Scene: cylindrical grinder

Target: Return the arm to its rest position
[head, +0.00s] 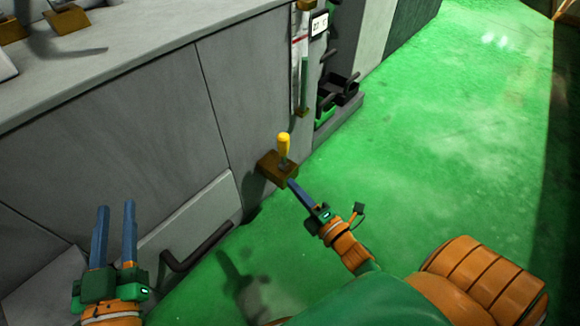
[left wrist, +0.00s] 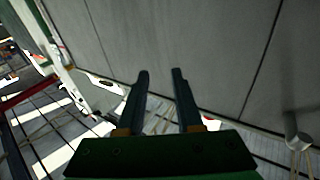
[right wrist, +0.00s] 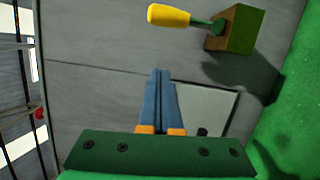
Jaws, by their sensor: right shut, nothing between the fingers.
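My right gripper (head: 299,190) reaches toward the grinder's front near a yellow-handled lever (head: 284,145) on a brown block (head: 272,166). Its blue fingers are together with nothing between them, as the right wrist view (right wrist: 161,75) shows. In that view the yellow handle (right wrist: 169,16) and its block (right wrist: 236,30) lie beyond the fingertips, apart from them. My left gripper (head: 116,207) is at the lower left in front of the grey panel. Its two fingers are apart and empty, also in the left wrist view (left wrist: 160,75).
The grey machine (head: 150,120) fills the left side. A dark bent handle (head: 196,249) sticks out low, near my left gripper. A black bracket (head: 338,90) stands beyond the lever. The green floor (head: 440,150) at right is clear.

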